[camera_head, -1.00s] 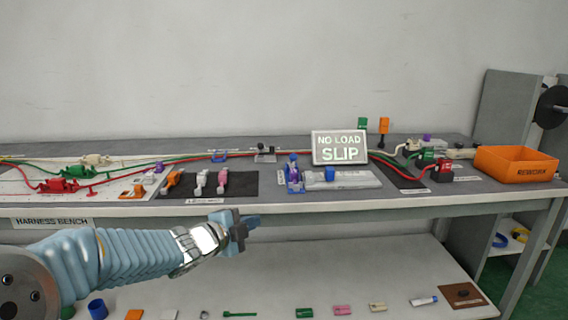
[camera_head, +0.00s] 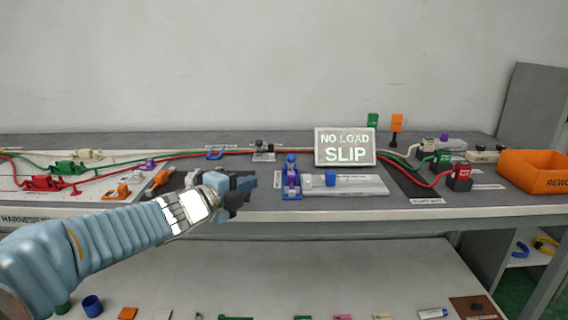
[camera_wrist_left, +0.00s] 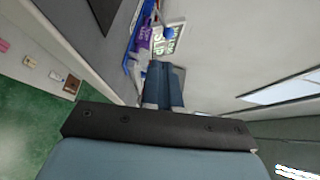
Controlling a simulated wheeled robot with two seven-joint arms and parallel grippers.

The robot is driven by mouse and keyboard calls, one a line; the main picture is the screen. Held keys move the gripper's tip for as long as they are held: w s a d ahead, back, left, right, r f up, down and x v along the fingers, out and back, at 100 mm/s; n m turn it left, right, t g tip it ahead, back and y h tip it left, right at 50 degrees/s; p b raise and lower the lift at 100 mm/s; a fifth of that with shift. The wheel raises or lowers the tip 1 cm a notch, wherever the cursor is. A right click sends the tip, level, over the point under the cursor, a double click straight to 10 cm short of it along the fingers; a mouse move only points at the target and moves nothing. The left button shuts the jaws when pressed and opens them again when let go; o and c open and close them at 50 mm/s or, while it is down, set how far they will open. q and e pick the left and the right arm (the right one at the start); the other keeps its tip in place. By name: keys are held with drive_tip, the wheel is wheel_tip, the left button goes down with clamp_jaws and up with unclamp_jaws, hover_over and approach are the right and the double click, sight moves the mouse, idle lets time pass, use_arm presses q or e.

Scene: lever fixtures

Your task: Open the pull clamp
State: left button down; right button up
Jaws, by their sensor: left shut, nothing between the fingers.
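The clamp (camera_head: 291,183), a blue frame with purple parts and a blue knob on top, stands on the bench. A grey rail plate (camera_head: 355,186) with a blue block (camera_head: 330,178) lies to its right. In the left wrist view the clamp (camera_wrist_left: 143,36) shows past the fingertips, partly cut off at the top. My left gripper (camera_head: 250,186) is shut and empty, just left of the clamp near the bench's front edge, with a gap between them. It also shows in the left wrist view (camera_wrist_left: 163,70). My right gripper is not in view.
A "NO LOAD SLIP" sign (camera_head: 345,147) stands behind the rail plate. Red and green cables run along the bench back. An orange bin (camera_head: 535,172) is at the far right. My left forearm hides part of the left bench. A lower shelf (camera_head: 330,265) holds small parts.

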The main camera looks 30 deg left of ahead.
use_arm(q)
drive_tip(key=shift+w, duration=0.1)
drive_tip(key=shift+w+f, duration=0.15)
drive_tip(key=shift+w, duration=0.2)
approach(289, 161)
drive_tip(key=w, duration=0.2)
drive_tip(key=w+f, duration=0.1)
drive_tip(key=w, duration=0.2)
drive_tip(key=shift+w, duration=0.1)
drive_tip(key=shift+w+r, duration=0.1)
drive_tip(key=shift+w, duration=0.5)
drive_tip(key=shift+d, duration=0.1)
